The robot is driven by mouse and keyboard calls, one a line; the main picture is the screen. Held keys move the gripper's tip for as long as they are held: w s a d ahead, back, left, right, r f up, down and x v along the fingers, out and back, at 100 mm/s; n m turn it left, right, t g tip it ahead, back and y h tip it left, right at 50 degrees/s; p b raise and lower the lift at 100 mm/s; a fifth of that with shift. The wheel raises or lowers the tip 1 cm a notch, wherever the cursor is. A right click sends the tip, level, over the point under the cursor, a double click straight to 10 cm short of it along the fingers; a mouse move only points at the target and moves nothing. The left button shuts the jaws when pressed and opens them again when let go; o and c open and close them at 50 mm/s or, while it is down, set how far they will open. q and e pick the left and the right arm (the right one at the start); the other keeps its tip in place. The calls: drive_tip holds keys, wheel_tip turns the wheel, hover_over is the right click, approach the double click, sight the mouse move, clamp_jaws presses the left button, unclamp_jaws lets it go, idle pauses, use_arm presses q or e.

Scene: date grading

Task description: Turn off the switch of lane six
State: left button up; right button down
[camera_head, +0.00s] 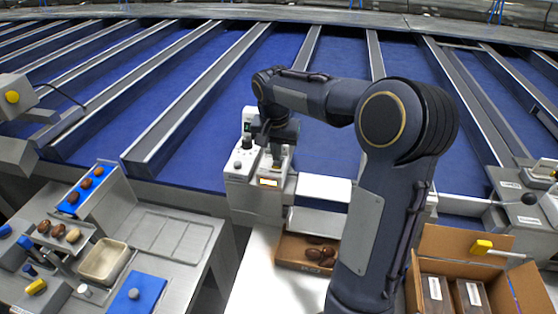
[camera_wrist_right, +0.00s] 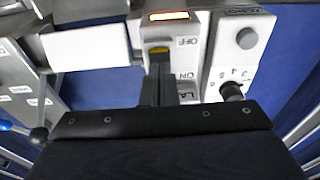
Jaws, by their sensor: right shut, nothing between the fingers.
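A pale control box (camera_head: 252,205) stands at the near edge of the blue lanes, with a small lit orange display (camera_head: 268,182). In the right wrist view the display (camera_wrist_right: 168,16) sits beside a slot marked OFF and ON, seen upside down. A yellowish switch piece (camera_wrist_right: 158,52) shows near the OFF marking. My right gripper (camera_wrist_right: 159,72) is shut, its dark fingertips at the slot close to this piece; contact is unclear. A black selector knob (camera_wrist_right: 232,90) with numbers is beside it; its exact setting is unclear. My left gripper is out of view.
A grey button (camera_wrist_right: 246,38) is on the box near the knob. A cardboard tray of dates (camera_head: 300,264) and an open carton (camera_head: 460,245) are in front. A sorting station (camera_head: 180,240) stands left. Metal lane dividers (camera_head: 200,95) run behind.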

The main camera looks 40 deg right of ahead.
sight(277, 164)
drive_tip(key=shift+f+b, duration=0.95)
drive_tip(key=shift+f, duration=0.55)
drive_tip(key=shift+f+b, duration=0.1)
drive_tip(key=shift+b, duration=0.2)
drive_tip(key=shift+r, duration=0.2)
drive_tip(key=shift+r+p, duration=0.85)
drive_tip(key=shift+p, duration=0.1)
drive_tip(key=shift+a+r+p, duration=0.15)
drive_tip(key=shift+r+p, duration=0.55)
drive_tip(key=shift+r, duration=0.15)
drive_tip(key=shift+r+p, duration=0.65)
drive_tip(key=shift+r, duration=0.15)
drive_tip(key=shift+r+p, duration=0.5)
drive_tip(key=shift+r, duration=0.6)
